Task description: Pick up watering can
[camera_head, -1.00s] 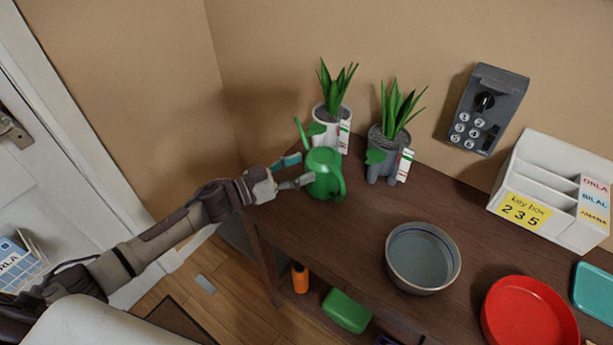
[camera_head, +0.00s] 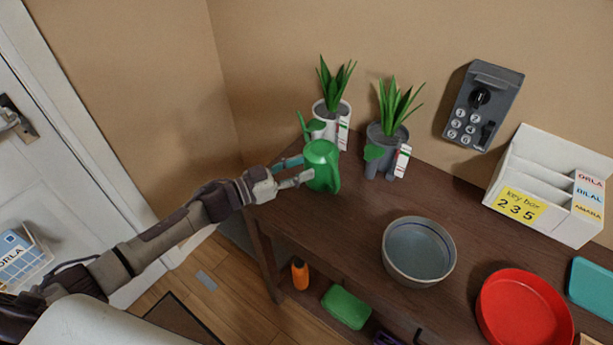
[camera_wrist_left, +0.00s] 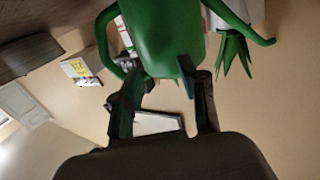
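The green watering can (camera_head: 323,168) is at the left end of the dark wooden table, in front of the potted plants. In the head view its narrow spout points up and left. My left gripper (camera_head: 306,168) reaches it from the left, with one finger on each side of its body. In the left wrist view the can (camera_wrist_left: 167,35) fills the top middle, and the two fingers (camera_wrist_left: 165,78) close in on its narrow part and appear to touch it. I cannot tell whether the can is clear of the tabletop. My right gripper is not in view.
A white-potted plant (camera_head: 331,112) and a grey-potted plant (camera_head: 386,142) stand close behind the can. The table (camera_head: 340,225) is bare between can and bowl.

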